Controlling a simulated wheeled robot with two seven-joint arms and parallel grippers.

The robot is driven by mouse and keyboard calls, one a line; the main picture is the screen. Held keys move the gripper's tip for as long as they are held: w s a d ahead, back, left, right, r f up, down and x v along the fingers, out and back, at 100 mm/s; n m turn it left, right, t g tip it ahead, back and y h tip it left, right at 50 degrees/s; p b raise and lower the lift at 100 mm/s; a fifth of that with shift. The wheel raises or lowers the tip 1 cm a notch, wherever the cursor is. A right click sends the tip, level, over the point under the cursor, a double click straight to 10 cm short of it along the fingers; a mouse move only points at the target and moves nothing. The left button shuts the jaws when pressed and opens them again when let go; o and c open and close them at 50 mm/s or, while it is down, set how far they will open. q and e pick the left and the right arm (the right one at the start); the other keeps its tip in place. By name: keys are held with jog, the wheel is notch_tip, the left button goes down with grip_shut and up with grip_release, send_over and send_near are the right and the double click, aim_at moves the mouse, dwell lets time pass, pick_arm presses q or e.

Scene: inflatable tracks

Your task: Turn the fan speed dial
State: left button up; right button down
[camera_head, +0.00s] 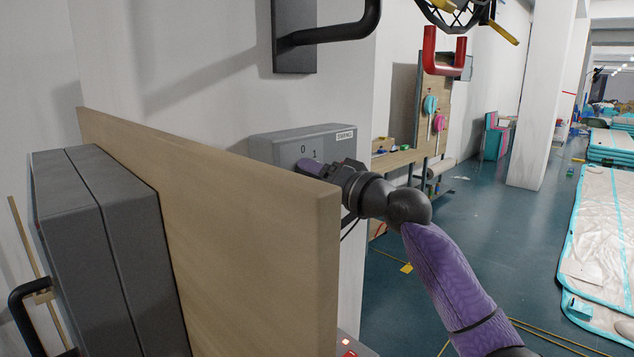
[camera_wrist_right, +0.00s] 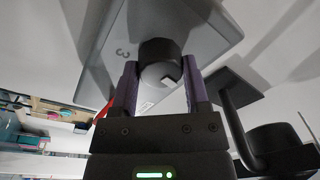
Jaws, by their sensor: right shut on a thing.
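The fan speed dial is a round black knob (camera_wrist_right: 160,62) on a grey control box (camera_wrist_right: 95,38) in the right wrist view. The same grey box (camera_head: 275,146) hangs on the white wall in the head view, with "0" and "1" marked on its face and a white label at its upper right. My right gripper (camera_wrist_right: 160,85) has its purple fingers on both sides of the knob and is shut on it. In the head view, my right gripper (camera_head: 318,168) reaches the box front from the right, and the knob is hidden there. My left gripper is not in view.
A wooden board (camera_head: 225,220) stands upright close left of my right gripper and hides part of the box. A dark grey case (camera_head: 105,240) is left of it. A black bracket (camera_head: 300,38) juts from the wall above. Open floor (camera_head: 480,240) lies to the right.

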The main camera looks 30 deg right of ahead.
jog(key=shift+f+n+b, duration=0.15)
jog(key=shift+n+b, duration=0.3)
jog(key=shift+n, duration=0.85)
jog(key=shift+c, duration=0.4)
grip_release()
jog(key=r+b+v, duration=0.1)
jog(key=b+v, duration=0.3)
jog(key=v, duration=0.5)
jog(key=shift+s+d+f, duration=0.25)
jog(key=shift+s+f, duration=0.1)
jog(key=shift+f, duration=0.05)
